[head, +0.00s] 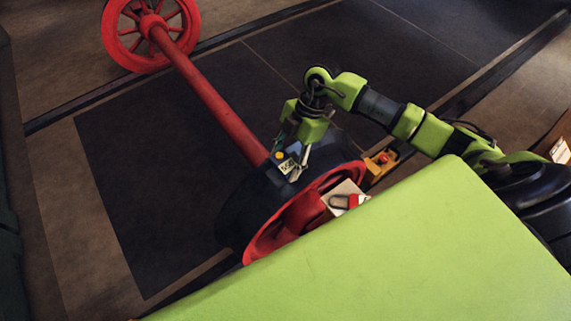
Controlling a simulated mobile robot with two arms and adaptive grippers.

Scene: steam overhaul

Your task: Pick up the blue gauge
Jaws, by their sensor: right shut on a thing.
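The blue gauge (284,158) is a small device with a yellow spot and a pale label or display, seen at the top of the near wheel. My right gripper (293,167) reaches down from above and is shut on the gauge, its fingers on either side. The gauge overlaps the wheel's dark tread in this view, so I cannot tell whether it touches the wheel. Part of the gauge is hidden by the gripper. My left gripper is out of view.
The near wheel (246,204) has a dark rim and red inside. A red axle (216,108) runs to a red spoked wheel (149,35). A pale box with a red-and-grey item (345,201) and a yellow box with a red knob (381,161) are close by. Dark floor (150,185) is clear.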

